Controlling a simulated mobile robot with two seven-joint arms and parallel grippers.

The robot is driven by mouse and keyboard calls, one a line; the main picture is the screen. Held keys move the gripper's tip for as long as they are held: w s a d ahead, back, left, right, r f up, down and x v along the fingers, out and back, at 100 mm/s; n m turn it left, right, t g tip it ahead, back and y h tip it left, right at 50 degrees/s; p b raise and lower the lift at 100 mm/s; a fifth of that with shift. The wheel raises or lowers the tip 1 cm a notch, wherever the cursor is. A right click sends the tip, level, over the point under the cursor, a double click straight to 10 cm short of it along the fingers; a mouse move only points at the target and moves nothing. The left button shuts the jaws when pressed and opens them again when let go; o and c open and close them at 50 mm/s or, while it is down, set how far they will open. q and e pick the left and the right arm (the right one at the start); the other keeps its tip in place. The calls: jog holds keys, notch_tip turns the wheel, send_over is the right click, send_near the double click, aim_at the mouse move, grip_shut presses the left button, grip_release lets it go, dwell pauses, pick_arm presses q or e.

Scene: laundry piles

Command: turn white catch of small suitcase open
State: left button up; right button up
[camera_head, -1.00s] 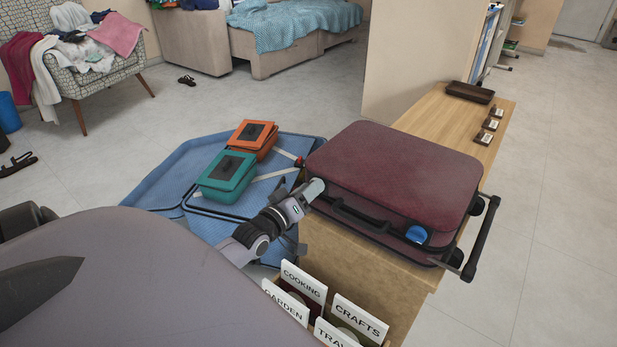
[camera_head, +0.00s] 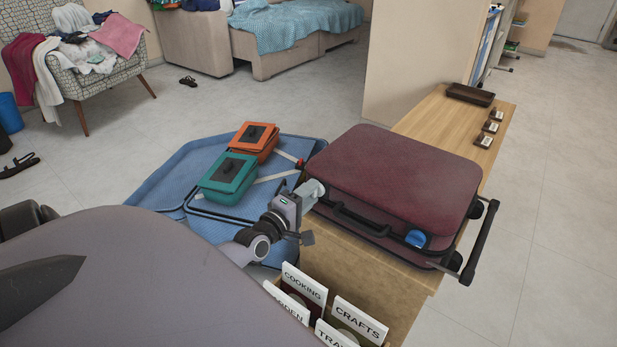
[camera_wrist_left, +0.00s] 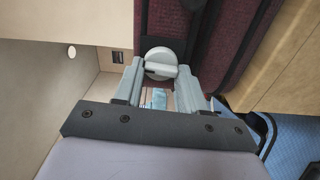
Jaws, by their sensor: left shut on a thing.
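The small suitcase (camera_head: 400,180) is dark red and lies flat on the wooden counter, its black handle side facing me. My left gripper (camera_head: 313,192) is at the left end of that side. In the left wrist view, the round white catch (camera_wrist_left: 160,62) with a raised bar sits on the suitcase's side. The left gripper (camera_wrist_left: 160,78) has its two fingers on either side of the catch, shut on it. In the head view the gripper hides the catch. A blue catch (camera_head: 416,239) sits near the right end of the same side. My right gripper is not in view.
The wooden counter (camera_head: 440,118) runs back past the suitcase, with a brown tray (camera_head: 470,95) on it. Labelled cards (camera_head: 358,318) stand close in front. A teal box (camera_head: 228,178) and an orange box (camera_head: 254,140) rest on the blue surface (camera_head: 165,185) at left.

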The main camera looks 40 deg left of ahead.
pick_arm(q)
jog(key=shift+n, duration=0.4)
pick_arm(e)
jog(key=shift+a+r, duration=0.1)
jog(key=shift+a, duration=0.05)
pick_arm(q)
jog(key=o, duration=1.1)
jog(key=shift+c, duration=0.2)
jog(key=shift+s, duration=0.15)
jog(key=s+p, duration=0.2)
jog(key=s, duration=0.5)
jog(key=shift+d, duration=0.45)
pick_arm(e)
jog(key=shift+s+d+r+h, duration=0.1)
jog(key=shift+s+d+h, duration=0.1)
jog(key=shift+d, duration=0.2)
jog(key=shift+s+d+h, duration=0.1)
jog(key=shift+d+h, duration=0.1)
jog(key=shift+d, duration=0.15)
pick_arm(q)
jog(key=shift+w, duration=0.1)
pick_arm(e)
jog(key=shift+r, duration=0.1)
